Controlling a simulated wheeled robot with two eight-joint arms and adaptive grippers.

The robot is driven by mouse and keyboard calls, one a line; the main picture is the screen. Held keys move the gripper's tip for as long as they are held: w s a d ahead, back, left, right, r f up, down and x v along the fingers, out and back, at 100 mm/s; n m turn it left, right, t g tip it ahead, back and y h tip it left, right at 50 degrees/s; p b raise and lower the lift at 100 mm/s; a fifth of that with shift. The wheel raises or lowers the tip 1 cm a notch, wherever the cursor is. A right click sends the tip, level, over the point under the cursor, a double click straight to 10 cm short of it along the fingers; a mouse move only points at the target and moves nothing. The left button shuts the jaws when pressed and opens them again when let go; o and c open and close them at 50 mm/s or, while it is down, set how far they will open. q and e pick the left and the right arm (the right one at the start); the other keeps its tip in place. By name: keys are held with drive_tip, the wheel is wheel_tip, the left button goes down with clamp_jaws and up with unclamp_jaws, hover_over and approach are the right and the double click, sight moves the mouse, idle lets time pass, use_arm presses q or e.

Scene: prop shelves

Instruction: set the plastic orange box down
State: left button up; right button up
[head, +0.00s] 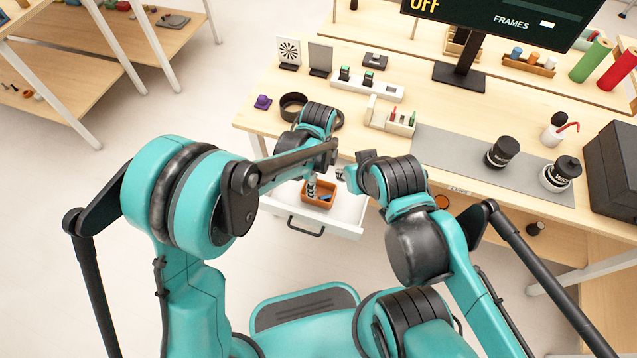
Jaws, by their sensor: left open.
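The plastic orange box (325,204) is small and open-topped. It sits inside the pulled-out white drawer (346,212) under the table's front edge, with something dark inside it. My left gripper (311,192) points down at the box's left back side. Its fingers are open, and part of the box's back rim is hidden behind them. I cannot tell whether the fingers touch the box. My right gripper (341,173) is just to the right, over the drawer's back edge, small and partly hidden by its own wrist.
The table (262,123) above holds a black ring (293,103), a purple item (263,102), a white strip with green-topped pieces (366,88), a grey mat (455,160) with dark jars, and a monitor (490,22). The floor left of the drawer is clear.

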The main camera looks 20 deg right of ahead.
use_arm(q)
wheel_tip(320, 180, up, 5)
drive_tip(key=shift+f+p, duration=0.15)
drive_tip(key=shift+p, duration=0.4)
drive_tip(key=shift+a, duration=0.1)
drive_tip(key=a+r+n+t, duration=0.2)
drive_tip(key=a+r+n, duration=0.55)
drive_tip(key=a, duration=0.25)
drive_tip(key=s+a+r+n+t, duration=0.2)
drive_tip(key=s+a+n, duration=0.3)
drive_tip(key=a+n, duration=0.3)
drive_tip(key=s+a+r+n+t, duration=0.3)
drive_tip(key=a+n, duration=0.6)
drive_tip(key=a, duration=0.3)
drive_tip(key=shift+s+a+r, duration=0.2)
drive_tip(key=shift+s+r, duration=0.25)
drive_tip(key=shift+s, duration=0.4)
